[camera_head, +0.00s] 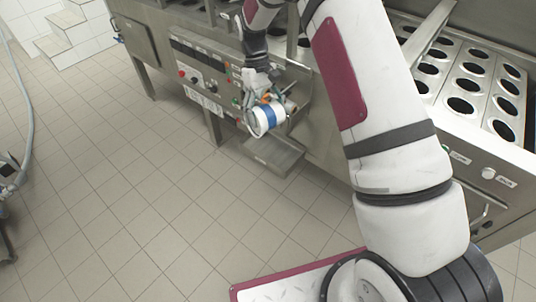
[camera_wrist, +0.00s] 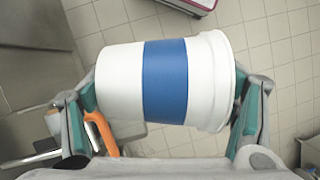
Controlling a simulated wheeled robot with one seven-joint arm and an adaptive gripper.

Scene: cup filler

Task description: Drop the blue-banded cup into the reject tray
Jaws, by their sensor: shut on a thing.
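The white cup with a blue band (camera_head: 268,117) is held by my gripper (camera_head: 264,100) in front of the machine. In the wrist view the cup (camera_wrist: 165,82) lies on its side across the picture, between the two fingers of my gripper (camera_wrist: 166,98), which are shut on its ends. A shallow steel tray (camera_head: 283,160), which looks like the reject tray, juts out low from the machine front. In the head view the cup appears above the tray's left side and apart from it.
The control panel (camera_head: 204,72) with knobs and buttons is just left of my gripper. A steel plate with several round holes (camera_head: 470,85) is at the right. An orange curved piece (camera_wrist: 101,131) shows beside the cup in the wrist view.

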